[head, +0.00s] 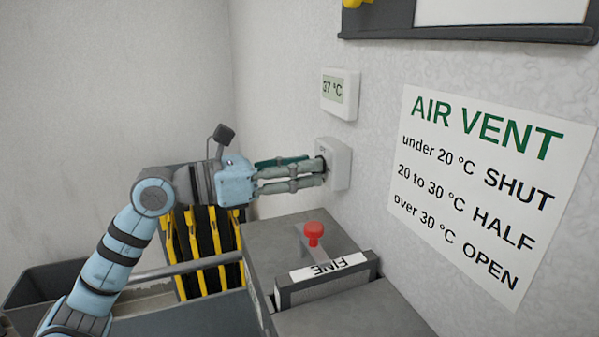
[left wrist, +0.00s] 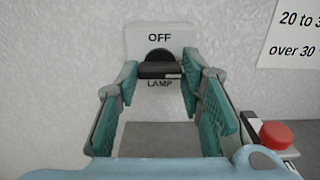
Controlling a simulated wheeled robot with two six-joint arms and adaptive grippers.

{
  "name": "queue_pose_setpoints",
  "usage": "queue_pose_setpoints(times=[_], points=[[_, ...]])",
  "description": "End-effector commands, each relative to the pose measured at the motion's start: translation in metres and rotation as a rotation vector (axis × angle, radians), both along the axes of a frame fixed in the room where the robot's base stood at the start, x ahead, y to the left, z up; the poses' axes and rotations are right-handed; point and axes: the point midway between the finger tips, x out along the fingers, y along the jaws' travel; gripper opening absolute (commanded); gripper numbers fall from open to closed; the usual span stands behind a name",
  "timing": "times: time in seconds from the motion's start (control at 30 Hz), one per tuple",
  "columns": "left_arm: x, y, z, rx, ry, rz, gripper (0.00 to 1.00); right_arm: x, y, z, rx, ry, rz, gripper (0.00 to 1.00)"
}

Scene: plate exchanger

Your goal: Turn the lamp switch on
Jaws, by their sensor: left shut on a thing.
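The lamp switch (head: 338,162) is a white box on the wall. In the left wrist view its white plate (left wrist: 136,42) reads OFF above and LAMP below. A dark lever (left wrist: 160,70) crosses its round dark hub and hides part of the plate. My left gripper (head: 320,171) reaches the switch from the left in the head view. Its green-padded fingers (left wrist: 162,76) lie on either side of the lever and are shut on it. The exact contact at the fingertips is partly hidden. My right gripper shows in neither view.
A white thermometer (head: 340,92) reading 37 °C hangs above the switch. An AIR VENT sign (head: 485,190) is on the wall to the right. Below stand a grey block with a red knob (head: 314,233) and a FINE label, and yellow-and-black plates (head: 205,245).

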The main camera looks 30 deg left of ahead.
Motion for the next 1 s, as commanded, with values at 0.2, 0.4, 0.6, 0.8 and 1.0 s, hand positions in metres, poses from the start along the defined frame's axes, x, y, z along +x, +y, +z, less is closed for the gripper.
queue_pose_setpoints(times=[0.2,0.4,0.6,0.8,1.0], points=[[0.0,-0.0001,-0.0001,0.02,-0.017,0.0,0.07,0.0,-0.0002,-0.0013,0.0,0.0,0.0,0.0],[0.0,-0.0001,0.0,0.022,-0.018,0.0,0.07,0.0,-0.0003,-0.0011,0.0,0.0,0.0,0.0],[0.0,-0.0001,-0.0001,0.022,-0.018,0.0,0.44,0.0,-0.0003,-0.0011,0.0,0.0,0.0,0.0],[0.0,-0.0001,-0.0001,0.021,-0.017,0.0,0.55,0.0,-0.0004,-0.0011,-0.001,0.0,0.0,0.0],[0.0,-0.0001,0.0026,0.02,-0.018,-0.001,0.55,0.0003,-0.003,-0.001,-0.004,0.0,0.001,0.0]])
